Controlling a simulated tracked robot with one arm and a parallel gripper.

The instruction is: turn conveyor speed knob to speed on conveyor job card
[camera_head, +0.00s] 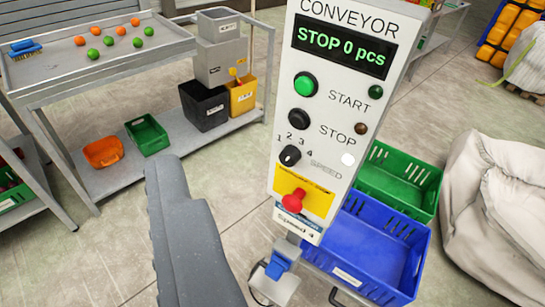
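The conveyor control panel (332,120) stands upright in the middle, its display reading "STOP 0 pcs". The black speed knob (290,156) is low on the panel, with marks 1 to 4 around its upper side. Its pointer is too small to read surely. The conveyor job card (297,226) is at the panel's bottom edge, below the red button, and seems to read "Speed 4". My gripper (180,187) is a dark grey shape at the lower left of the panel, apart from the knob. Its fingers cannot be told apart, and nothing shows in it.
A green start button (305,84), black stop button (302,122) and red emergency button (294,201) surround the knob. Blue (372,255) and green (399,178) crates stand right of the panel. A white sack (495,210) is far right. A metal table (95,55) holds balls.

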